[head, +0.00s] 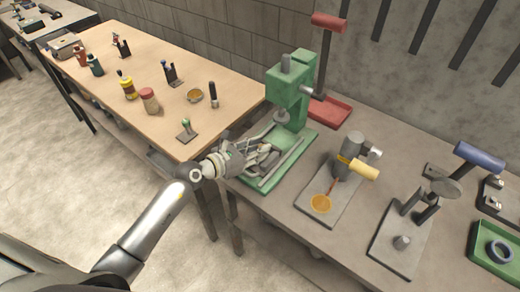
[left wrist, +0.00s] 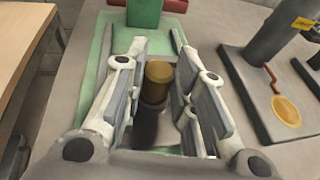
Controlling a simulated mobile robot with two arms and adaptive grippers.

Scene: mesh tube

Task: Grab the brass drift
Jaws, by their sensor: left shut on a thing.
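My left gripper (head: 264,158) reaches over the base of a green press at the near-left end of the grey bench. In the left wrist view, the brass drift (left wrist: 159,74) stands roughly upright between the two fingers of my left gripper (left wrist: 162,88). It has a brass-coloured top and a dark lower part. The gripper is shut on it, though the exact contact is hard to make out. In the head view the drift is hidden among the fingers. My right gripper is not in view.
The green press (head: 291,92) rises just behind the gripper, with a red-handled press (head: 328,60) beyond. To the right are a grey fixture (head: 348,158) with an orange disc and a blue-handled press (head: 478,155). A wooden table (head: 170,35) with small bottles stands left.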

